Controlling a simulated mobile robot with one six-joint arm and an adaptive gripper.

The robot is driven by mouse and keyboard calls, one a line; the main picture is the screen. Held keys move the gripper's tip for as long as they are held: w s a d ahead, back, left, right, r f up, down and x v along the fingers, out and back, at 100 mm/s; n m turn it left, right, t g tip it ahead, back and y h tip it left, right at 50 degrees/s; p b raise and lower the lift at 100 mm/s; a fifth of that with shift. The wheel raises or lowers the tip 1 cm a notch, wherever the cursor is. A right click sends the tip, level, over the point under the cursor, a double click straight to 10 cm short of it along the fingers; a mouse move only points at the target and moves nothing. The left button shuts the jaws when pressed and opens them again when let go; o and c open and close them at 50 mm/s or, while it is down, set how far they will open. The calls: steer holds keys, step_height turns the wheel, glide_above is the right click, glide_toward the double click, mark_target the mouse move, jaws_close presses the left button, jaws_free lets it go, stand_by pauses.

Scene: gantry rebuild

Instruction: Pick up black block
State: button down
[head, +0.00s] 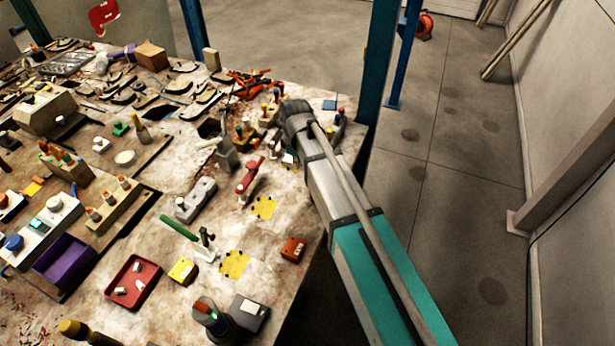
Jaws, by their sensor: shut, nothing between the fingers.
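No plain black block can be made out for certain. A dark block-like box with a pale label (249,313) lies near the table's front right edge. Farther back, a dark square patch (208,128) shows left of my arm; whether it is a block or an opening in the table is unclear. My arm reaches from the lower right over the table's right side, ending in a dark wrist above the back right part. My gripper's fingers are hidden behind the wrist and forearm, as is whatever lies beneath them.
The worn table (290,203) is crowded. A red tray (122,294) and a purple bin (64,262) stand at the front left. A small orange-red block (293,248) lies near the right edge. A blue post (378,60) rises behind my wrist. Open floor (460,170) lies right.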

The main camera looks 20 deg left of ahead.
mark_target(298, 189)
steer(key=shift+f+b, duration=5.05)
steer(key=shift+f, duration=0.05)
steer(key=shift+s+d+r, duration=0.1)
steer(key=shift+d, duration=0.9)
steer(key=shift+s+d+r, duration=0.1)
steer(key=shift+d, duration=0.9)
steer(key=shift+s, duration=0.1)
